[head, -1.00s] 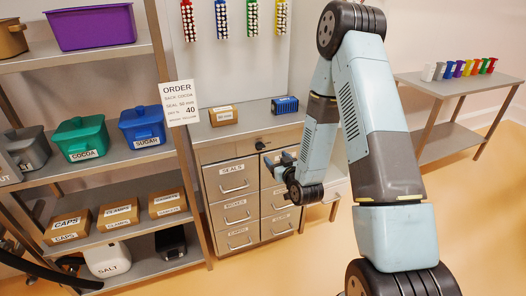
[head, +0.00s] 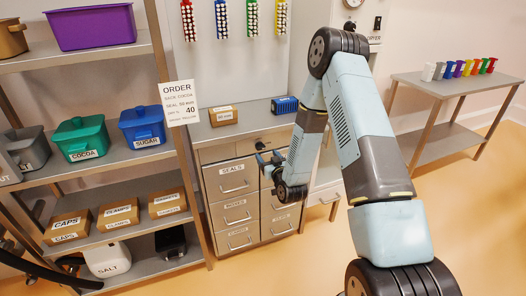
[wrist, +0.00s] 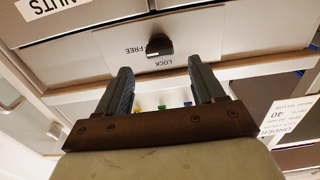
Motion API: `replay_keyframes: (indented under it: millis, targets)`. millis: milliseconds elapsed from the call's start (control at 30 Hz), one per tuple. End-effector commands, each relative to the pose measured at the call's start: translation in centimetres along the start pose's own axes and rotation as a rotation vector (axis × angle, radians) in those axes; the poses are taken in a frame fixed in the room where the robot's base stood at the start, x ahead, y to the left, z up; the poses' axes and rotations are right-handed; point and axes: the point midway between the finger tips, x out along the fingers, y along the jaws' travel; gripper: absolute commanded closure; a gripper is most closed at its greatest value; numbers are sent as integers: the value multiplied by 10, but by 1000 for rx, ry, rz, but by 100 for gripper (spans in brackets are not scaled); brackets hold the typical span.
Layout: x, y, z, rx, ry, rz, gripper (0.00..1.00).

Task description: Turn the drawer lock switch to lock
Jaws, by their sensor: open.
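The drawer lock switch (head: 260,146) is a small dark round knob on the grey front panel of the drawer cabinet, below the worktop. In the wrist view the knob (wrist: 159,45) shows upside down beside the words FREE and LOCK. A small pale mark is at its lower left edge, on the side between the two words; its exact setting is hard to tell. My gripper (wrist: 162,75) is open and empty. Its two fingers are spread on either side of the knob's line, with the tips short of it and not touching. My gripper (head: 269,163) also shows close to the cabinet front in the head view.
The cabinet has several labelled drawers, such as the SEALS drawer (head: 232,180). A cardboard box (head: 223,116) and a blue box (head: 284,105) stand on its top. Shelves with bins such as the green COCOA bin (head: 81,138) are at left.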

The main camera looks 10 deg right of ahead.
Motion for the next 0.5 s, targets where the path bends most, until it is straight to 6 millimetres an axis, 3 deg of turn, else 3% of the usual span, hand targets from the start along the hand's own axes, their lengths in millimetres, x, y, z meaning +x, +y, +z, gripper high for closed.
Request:
replay_keyframes:
  millis: [200,500]
  targets:
    - [34,0,0,-1,1,1,32]
    - [53,0,0,-1,0,1,32]
